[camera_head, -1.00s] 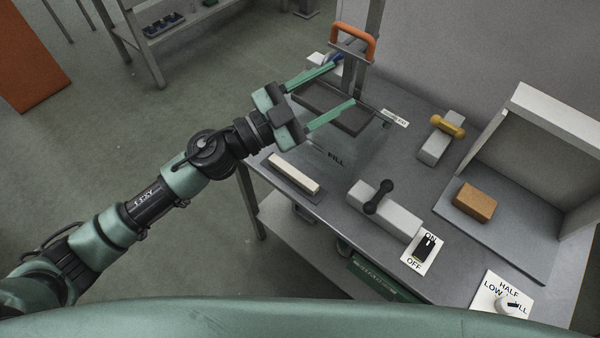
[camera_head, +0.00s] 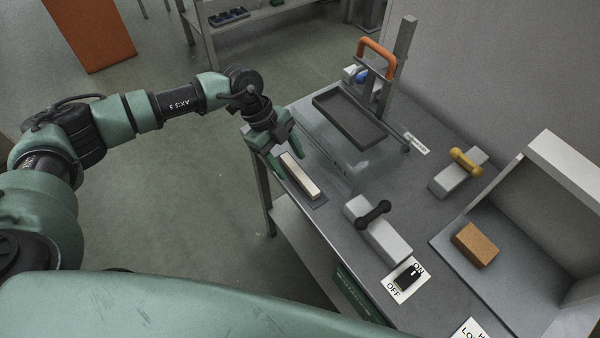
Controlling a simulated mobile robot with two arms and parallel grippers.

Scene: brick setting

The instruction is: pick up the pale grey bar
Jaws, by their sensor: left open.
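The pale bar (camera_head: 302,179) is a long, off-white block lying flat on a dark pad (camera_head: 318,203) at the left edge of the grey table. My left gripper (camera_head: 287,160) points down over the far end of the bar. Its green fingers are open, with one on each side of that end as seen from here. The near end of the bar is in plain view. I cannot tell whether the fingers touch it or how high they are above the pad. My right gripper is not in view.
A press-like stand with a dark tray (camera_head: 350,121) and orange handle (camera_head: 377,58) rises just right of the gripper, with a clear panel below. Grey blocks with a black handle (camera_head: 373,213) and a yellow handle (camera_head: 466,161) stand further right.

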